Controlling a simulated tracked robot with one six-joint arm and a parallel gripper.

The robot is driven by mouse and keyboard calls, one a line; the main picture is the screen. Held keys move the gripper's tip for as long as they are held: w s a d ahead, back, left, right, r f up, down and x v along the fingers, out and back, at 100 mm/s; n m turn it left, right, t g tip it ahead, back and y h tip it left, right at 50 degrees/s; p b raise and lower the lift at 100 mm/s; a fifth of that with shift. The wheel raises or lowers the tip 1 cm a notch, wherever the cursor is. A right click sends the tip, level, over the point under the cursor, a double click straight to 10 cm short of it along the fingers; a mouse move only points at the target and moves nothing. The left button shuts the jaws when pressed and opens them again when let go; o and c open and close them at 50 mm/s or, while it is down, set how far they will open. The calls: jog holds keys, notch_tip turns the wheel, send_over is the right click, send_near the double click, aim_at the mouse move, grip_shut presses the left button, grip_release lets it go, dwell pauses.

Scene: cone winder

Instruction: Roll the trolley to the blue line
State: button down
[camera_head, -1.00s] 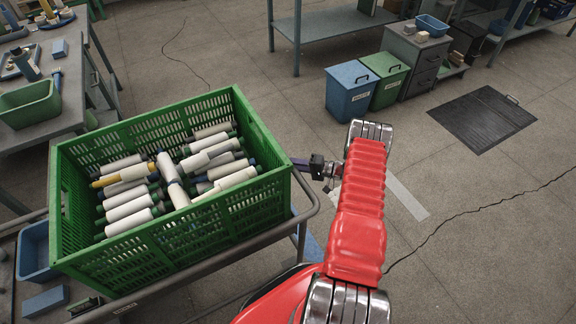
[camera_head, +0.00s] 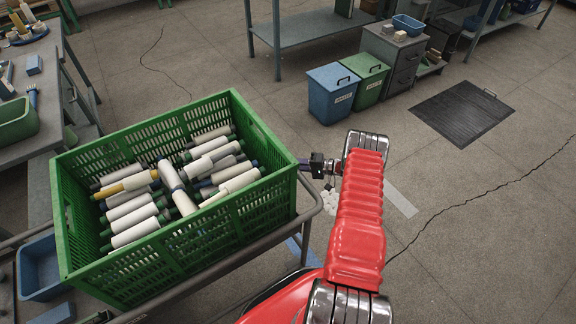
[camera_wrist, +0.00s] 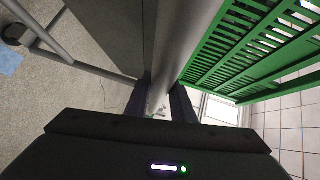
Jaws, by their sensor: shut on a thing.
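The trolley (camera_head: 232,262) is a grey metal frame with a rounded rail, carrying a large green crate (camera_head: 180,259) of white yarn cones. My gripper (camera_head: 318,166) is at the trolley's right end. In the wrist view its dark fingers (camera_wrist: 160,104) are closed around a grey tube of the trolley (camera_wrist: 183,40), with the green crate wall beside it. A blue strip on the floor (camera_head: 302,248), likely the blue line, shows partly behind the trolley's right end. The trolley and my arm hide the rest of it.
A blue bin (camera_head: 333,95) and green bin (camera_head: 364,80) stand ahead beside a grey cabinet (camera_head: 392,62). A workbench (camera_head: 35,150) is at the left.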

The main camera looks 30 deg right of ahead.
jog(key=shift+a+f, duration=0.15)
jog(key=shift+f, duration=0.05)
jog(key=c, duration=1.8)
grip_release()
jog(key=shift+o, duration=1.3)
jog(key=shift+r, duration=0.1)
jog(key=shift+s, duration=0.1)
jog(key=v, duration=1.3)
jog(key=shift+d, duration=0.35)
jog(key=shift+s, duration=0.2)
